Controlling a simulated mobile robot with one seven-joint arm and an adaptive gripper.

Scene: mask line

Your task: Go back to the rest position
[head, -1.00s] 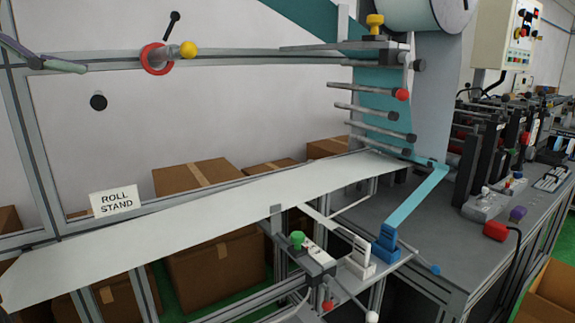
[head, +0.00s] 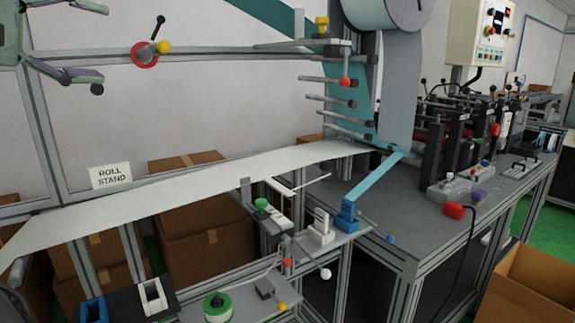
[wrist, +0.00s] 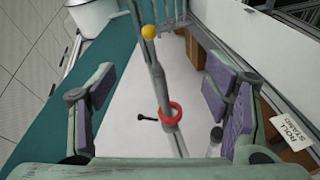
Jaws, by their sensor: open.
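My gripper (wrist: 163,98) is open and empty in the wrist view, its two purple-padded fingers wide apart. Between and beyond the fingers are a grey rail (wrist: 152,75), a red ring (wrist: 170,115) and a yellow knob (wrist: 149,32), with no contact visible. In the head view, part of my gripper (head: 66,72) shows at the top left edge, in front of the white wall and left of the red ring (head: 144,54). The rest of it is cut off by the frame.
The white web (head: 190,180) runs across the roll stand, by its sign (head: 110,176). The machine table (head: 400,232) stands right. Cardboard boxes (head: 190,230) sit below; green floor shows at right.

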